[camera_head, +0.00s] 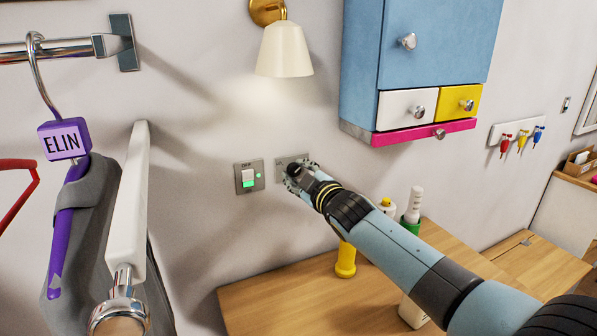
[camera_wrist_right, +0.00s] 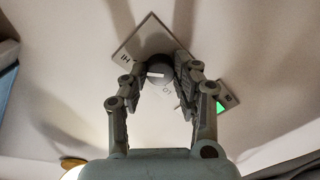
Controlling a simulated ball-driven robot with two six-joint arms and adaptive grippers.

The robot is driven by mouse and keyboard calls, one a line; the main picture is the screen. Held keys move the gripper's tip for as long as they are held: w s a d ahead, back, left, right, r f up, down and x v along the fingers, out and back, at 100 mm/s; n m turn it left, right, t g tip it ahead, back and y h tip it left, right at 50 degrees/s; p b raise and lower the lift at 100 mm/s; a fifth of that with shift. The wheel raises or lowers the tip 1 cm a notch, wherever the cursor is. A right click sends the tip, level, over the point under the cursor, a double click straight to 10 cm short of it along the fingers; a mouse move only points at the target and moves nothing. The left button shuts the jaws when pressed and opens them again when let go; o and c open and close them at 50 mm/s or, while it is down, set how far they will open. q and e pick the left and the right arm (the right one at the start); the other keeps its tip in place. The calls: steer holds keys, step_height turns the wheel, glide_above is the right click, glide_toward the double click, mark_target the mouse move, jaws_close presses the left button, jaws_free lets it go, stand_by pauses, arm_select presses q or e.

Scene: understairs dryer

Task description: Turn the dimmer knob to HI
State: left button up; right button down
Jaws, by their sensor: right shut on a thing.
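The dimmer knob (camera_wrist_right: 158,70) is a small dark round knob with a white mark, on a square wall plate (camera_wrist_right: 133,45) lettered HI at its left corner and LO at its lower side in the right wrist view. The mark lies on the knob's left and middle part, nearly level in that picture. My right gripper (camera_wrist_right: 157,82) is shut on the knob, one finger on each side. In the head view my right gripper (camera_head: 298,176) covers the knob, and only the plate's left and upper edge (camera_head: 281,165) shows. My left gripper is not in view.
A switch (camera_head: 249,177) with a green light, lettered OFF, sits just left of the dimmer. A wall lamp (camera_head: 284,50) and a blue cabinet (camera_head: 420,45) hang above. A wooden table (camera_head: 270,300) with bottles stands below. A purple ELIN hanger (camera_head: 64,142) hangs at left.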

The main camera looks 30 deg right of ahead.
steer(key=shift+m, duration=0.6)
steer(key=c, duration=1)
jaws_free()
steer(key=shift+w, duration=0.1)
steer(key=shift+s, duration=0.45)
steer(key=s, duration=1.1)
steer(key=shift+s+a+r, duration=0.1)
steer(key=shift+a+r, duration=0.1)
steer(key=shift+r, duration=0.1)
